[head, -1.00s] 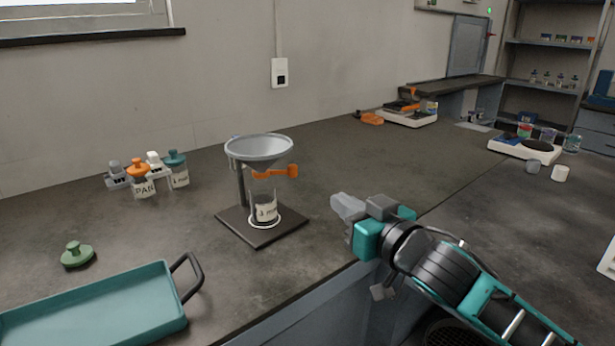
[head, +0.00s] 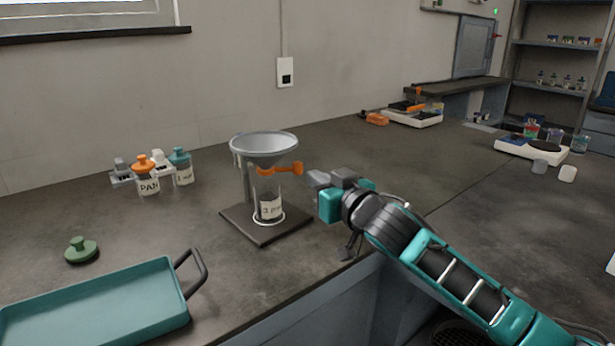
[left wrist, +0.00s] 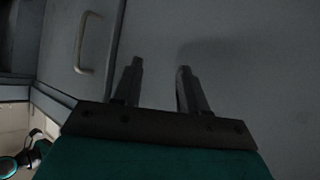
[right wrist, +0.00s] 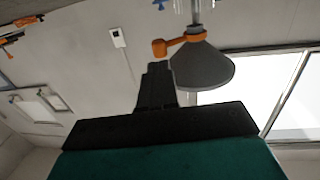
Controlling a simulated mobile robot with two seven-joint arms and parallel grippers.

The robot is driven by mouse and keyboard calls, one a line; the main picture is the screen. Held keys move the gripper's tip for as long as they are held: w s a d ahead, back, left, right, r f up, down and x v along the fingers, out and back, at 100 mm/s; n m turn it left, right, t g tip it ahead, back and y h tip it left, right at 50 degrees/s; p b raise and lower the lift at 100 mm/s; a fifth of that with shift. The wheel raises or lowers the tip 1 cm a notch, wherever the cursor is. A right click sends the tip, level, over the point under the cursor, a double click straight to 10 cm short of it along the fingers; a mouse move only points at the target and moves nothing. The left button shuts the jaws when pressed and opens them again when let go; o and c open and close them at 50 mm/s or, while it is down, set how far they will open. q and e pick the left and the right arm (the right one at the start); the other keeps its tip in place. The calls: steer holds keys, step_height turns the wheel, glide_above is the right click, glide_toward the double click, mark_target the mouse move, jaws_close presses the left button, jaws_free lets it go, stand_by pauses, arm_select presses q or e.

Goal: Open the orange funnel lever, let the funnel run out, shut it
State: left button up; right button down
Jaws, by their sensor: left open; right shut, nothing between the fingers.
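The grey funnel (head: 264,146) sits in its stand on a dark base plate (head: 240,222). The orange lever (head: 284,169) sticks out to the right below the cone. A labelled jar (head: 270,205) stands under the funnel on the base. My right gripper (head: 314,179) is shut and empty, just right of the lever's end and apart from it. In the right wrist view the lever (right wrist: 180,44) and funnel (right wrist: 203,66) show beyond the shut fingers (right wrist: 157,70). My left gripper (left wrist: 160,66) is open and empty in front of a grey cabinet front. The funnel's contents cannot be seen.
A teal tray (head: 100,306) with a black handle and a green knobbed lid (head: 80,250) lie at the left. Several lidded jars, including one marked PAN (head: 147,181), stand behind. Scales (head: 412,117) stand farther back.

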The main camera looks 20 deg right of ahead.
mark_target(300, 168)
steer(key=shift+b+x, duration=0.3)
steer(key=shift+x, duration=1.75)
arm_select(q)
steer(key=shift+w+f, duration=0.15)
steer(key=shift+f, duration=0.15)
steer(key=shift+d+r, duration=0.15)
